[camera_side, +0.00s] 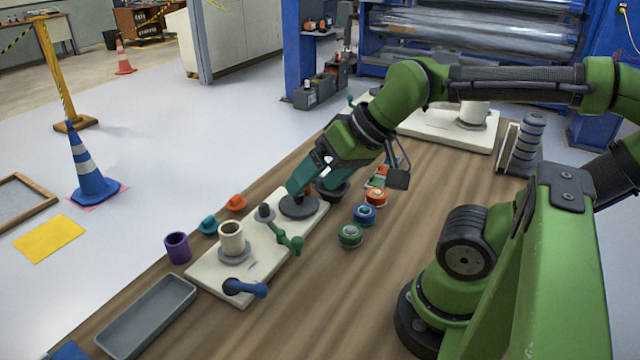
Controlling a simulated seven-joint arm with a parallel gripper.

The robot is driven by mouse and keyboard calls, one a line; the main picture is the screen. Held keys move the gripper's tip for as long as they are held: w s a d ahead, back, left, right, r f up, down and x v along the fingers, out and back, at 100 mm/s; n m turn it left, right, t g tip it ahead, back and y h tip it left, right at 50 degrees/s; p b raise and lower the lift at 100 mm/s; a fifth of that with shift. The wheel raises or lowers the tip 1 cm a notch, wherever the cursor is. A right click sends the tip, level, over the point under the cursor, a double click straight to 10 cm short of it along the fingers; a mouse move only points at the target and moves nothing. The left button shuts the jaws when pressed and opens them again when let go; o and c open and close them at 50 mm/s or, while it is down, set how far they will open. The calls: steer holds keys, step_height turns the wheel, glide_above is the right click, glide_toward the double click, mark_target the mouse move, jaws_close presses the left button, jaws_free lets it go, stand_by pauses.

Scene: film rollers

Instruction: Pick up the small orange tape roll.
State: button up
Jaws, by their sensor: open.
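A small orange tape roll (377,197) lies on the wooden table at the far end of a short row, beside a blue tape roll (364,214) and a green tape roll (350,235). My gripper (317,189) is open, with its teal fingers pointing down. It is to the left of the orange roll and apart from it, around the far end of a cream board (207,277). A dark round base (299,207) shows below its left finger. Whether the fingers touch anything there I cannot tell.
The board carries a cream cylinder (231,237), a green handle (286,238) and a blue handle (245,288). A purple cup (177,247), an orange knob (235,203) and a grey tray (148,313) line the table's left side. The wooden table (330,310) is clear in front of the rolls.

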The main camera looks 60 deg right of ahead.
steer(key=shift+d, duration=0.1)
steer(key=n+g+h, duration=0.2)
steer(key=n+g, duration=0.5)
steer(key=n, duration=0.1)
glide_above(377, 191)
steer(key=f, duration=1.7)
steer(key=shift+w+d+f, duration=0.15)
steer(key=shift+d+f, duration=0.1)
steer(key=shift+d, duration=0.05)
steer(key=shift+a+f, duration=0.15)
steer(key=shift+f, duration=1.2)
steer(key=shift+a+f, duration=0.1)
steer(key=shift+f, duration=1.25)
steer(key=shift+n, duration=0.3)
